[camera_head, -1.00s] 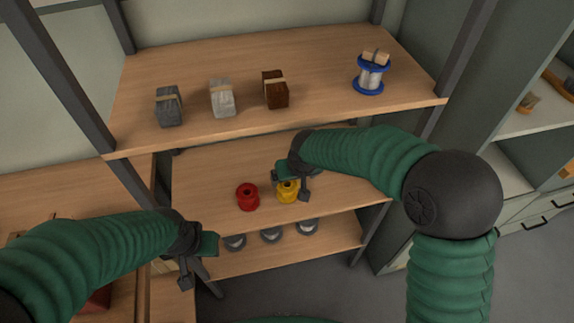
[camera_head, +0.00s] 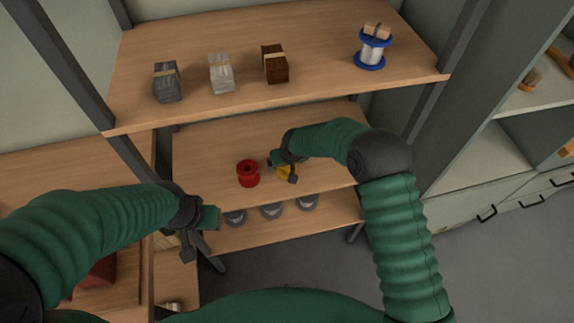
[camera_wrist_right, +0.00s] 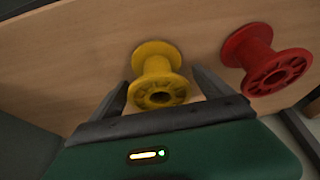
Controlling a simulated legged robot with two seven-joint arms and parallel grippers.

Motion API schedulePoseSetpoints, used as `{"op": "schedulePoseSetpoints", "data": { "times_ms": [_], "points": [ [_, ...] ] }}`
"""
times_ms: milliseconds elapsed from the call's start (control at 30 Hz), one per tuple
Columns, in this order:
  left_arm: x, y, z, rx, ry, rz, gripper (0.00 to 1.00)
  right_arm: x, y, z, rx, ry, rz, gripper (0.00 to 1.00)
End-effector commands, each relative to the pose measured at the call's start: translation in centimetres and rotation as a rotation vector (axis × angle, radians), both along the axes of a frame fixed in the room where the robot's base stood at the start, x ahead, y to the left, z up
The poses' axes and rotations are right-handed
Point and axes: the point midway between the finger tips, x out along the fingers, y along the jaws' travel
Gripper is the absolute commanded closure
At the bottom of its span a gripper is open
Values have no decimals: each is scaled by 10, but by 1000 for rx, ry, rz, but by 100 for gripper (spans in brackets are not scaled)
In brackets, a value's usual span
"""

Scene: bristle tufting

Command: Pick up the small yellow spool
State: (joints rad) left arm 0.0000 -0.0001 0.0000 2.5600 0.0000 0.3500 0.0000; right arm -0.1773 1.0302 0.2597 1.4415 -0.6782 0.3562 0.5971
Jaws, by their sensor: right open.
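The small yellow spool (camera_head: 283,173) stands on the middle shelf, mostly hidden behind my right gripper in the head view. In the right wrist view the yellow spool (camera_wrist_right: 158,75) lies between the two dark fingers of my right gripper (camera_wrist_right: 163,88). The fingers are apart, with a visible gap on the spool's right side. My right gripper (camera_head: 283,168) is open at the spool. My left gripper (camera_head: 203,240) is left of the shelf, in front of it; its fingers are too unclear to tell their state.
A red spool (camera_head: 248,173) stands just left of the yellow one; it also shows in the right wrist view (camera_wrist_right: 265,58). The upper shelf (camera_head: 320,60) above holds three banded bundles and a blue-flanged wire spool (camera_head: 371,48). Several grey round items (camera_head: 272,211) sit on the lower shelf.

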Motion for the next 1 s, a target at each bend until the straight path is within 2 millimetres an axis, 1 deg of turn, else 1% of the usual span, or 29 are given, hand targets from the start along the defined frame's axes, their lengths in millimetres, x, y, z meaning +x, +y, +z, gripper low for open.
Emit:
{"op": "schedulePoseSetpoints", "data": {
  "times_ms": [33,233,267,767,1000],
  "points": [
    [0,0,0,0,0,0,64,1,1,-4,0,1,0,10],
    [0,0,0,0,0,0,64,2,1,-4,0,-1,1,10],
    [0,0,0,0,0,0,64,2,1,-4,0,-1,1,12],
    [0,0,0,0,0,0,64,1,1,-4,0,-1,1,78],
    [0,0,0,0,0,0,64,2,1,-3,0,-2,1,79]
  ]
}}
